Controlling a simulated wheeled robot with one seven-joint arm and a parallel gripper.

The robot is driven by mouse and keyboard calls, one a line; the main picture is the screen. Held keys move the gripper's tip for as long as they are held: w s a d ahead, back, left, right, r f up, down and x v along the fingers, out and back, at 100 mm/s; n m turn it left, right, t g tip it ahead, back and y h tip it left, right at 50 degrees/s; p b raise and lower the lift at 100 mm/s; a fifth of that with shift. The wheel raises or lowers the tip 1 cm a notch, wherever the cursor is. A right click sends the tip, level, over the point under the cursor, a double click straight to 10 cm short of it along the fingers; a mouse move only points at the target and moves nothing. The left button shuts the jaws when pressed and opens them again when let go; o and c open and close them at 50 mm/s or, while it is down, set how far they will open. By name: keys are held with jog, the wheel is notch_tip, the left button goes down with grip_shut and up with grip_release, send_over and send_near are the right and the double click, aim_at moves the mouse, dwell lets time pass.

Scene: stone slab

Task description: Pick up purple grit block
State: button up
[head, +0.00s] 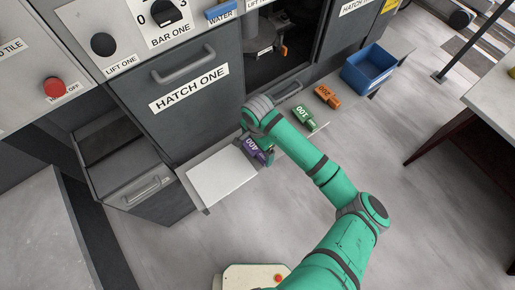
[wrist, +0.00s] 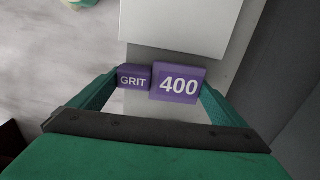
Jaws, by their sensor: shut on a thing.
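The purple grit block (head: 253,149) is marked 400 and sits at the shelf in front of the hatch panel in the head view. In the wrist view the purple grit block (wrist: 178,82) shows the words GRIT and 400 between my fingers. My gripper (wrist: 160,84) is shut on it, with one green finger at each side. In the head view my gripper (head: 262,148) is partly hidden by my wrist. I cannot tell whether the block touches the shelf or is just above it.
A white plate (head: 221,174) lies left of the block on the shelf (head: 318,127). A green block (head: 304,117) marked 100, an orange block (head: 327,96) marked 200 and a blue bin (head: 369,69) stand to the right. The HATCH ONE panel (head: 180,115) rises behind.

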notch_tip(320, 180, up, 3)
jog(key=shift+f, duration=0.15)
jog(key=s+d+r, duration=0.2)
jog(key=r, duration=0.1)
jog(key=s+d+r, duration=0.1)
jog(key=r, duration=0.1)
jog(key=shift+s+r, duration=0.15)
jog(key=shift+r, duration=0.1)
jog(key=s+d+r, duration=0.4)
jog(key=s+d, duration=0.2)
jog(key=s, duration=0.1)
jog(key=shift+s+r, duration=0.15)
jog(key=shift+r, duration=0.15)
jog(key=w+a+f+n, duration=0.3)
jog(key=w+a+n, duration=0.2)
jog(key=w, duration=0.5)
jog(key=w+a+f+n, duration=0.3)
jog(key=w+a+n, duration=0.1)
jog(key=w+n, duration=0.5)
jog(key=shift+w+a, duration=0.4)
jog(key=shift+w, duration=0.15)
jog(key=shift+f, duration=0.1)
jog(key=shift+s+d+f, duration=0.1)
jog(key=shift+s+d, duration=0.1)
jog(key=shift+d, duration=0.1)
